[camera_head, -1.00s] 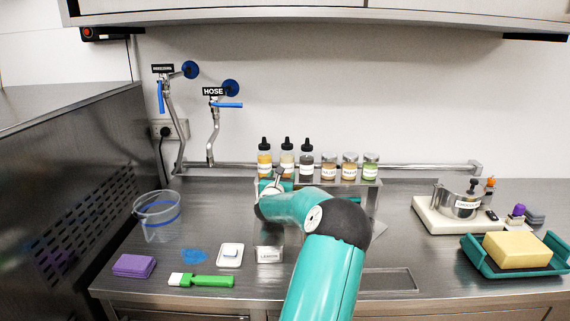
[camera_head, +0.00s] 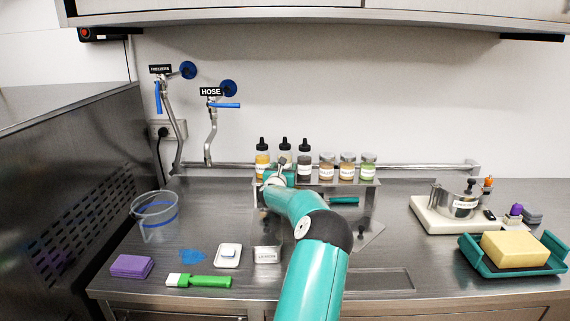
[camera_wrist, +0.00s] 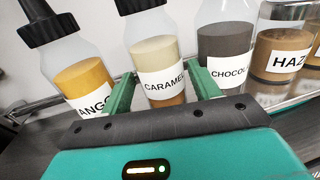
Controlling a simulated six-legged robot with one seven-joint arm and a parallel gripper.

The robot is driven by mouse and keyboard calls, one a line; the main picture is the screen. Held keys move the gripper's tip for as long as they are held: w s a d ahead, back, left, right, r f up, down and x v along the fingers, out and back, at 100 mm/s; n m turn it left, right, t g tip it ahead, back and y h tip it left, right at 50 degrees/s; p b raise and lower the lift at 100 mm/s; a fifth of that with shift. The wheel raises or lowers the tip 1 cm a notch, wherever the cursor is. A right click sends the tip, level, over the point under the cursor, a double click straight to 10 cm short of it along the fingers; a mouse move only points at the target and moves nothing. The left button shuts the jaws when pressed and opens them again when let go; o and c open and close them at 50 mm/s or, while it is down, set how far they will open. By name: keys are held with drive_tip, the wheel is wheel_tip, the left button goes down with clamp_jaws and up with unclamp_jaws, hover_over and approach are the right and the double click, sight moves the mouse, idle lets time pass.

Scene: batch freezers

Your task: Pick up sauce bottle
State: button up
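Three sauce bottles with black caps stand upright on a small metal shelf at the back wall: mango (camera_head: 262,162), caramel (camera_head: 285,152) and chocolate (camera_head: 304,167). In the wrist view the caramel bottle (camera_wrist: 155,50) is in the middle, with the mango bottle (camera_wrist: 82,75) on its left and the chocolate bottle (camera_wrist: 228,50) on its right. My gripper (camera_wrist: 160,76) is open, its two green fingers apart on either side of the lower caramel bottle. I cannot tell whether they touch it. In the head view my gripper (camera_head: 281,174) is at the shelf, partly hiding the caramel bottle.
Several topping jars (camera_head: 347,168) stand right of the bottles; the hazelnut jar (camera_wrist: 285,50) is close to chocolate. A green-handled tool (camera_head: 343,200) lies below the shelf.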

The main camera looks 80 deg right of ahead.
sight(288, 149)
drive_tip(key=c, duration=0.7)
drive_tip(key=shift+o, duration=0.2)
drive_tip(key=shift+r, duration=0.2)
drive_tip(key=shift+r, duration=0.6)
drive_tip(key=s+a+r, duration=0.7)
drive_tip(key=a+r, duration=0.4)
drive_tip(key=a, duration=0.1)
drive_tip(key=shift+r, duration=0.25)
drive_tip(key=shift+s, duration=0.1)
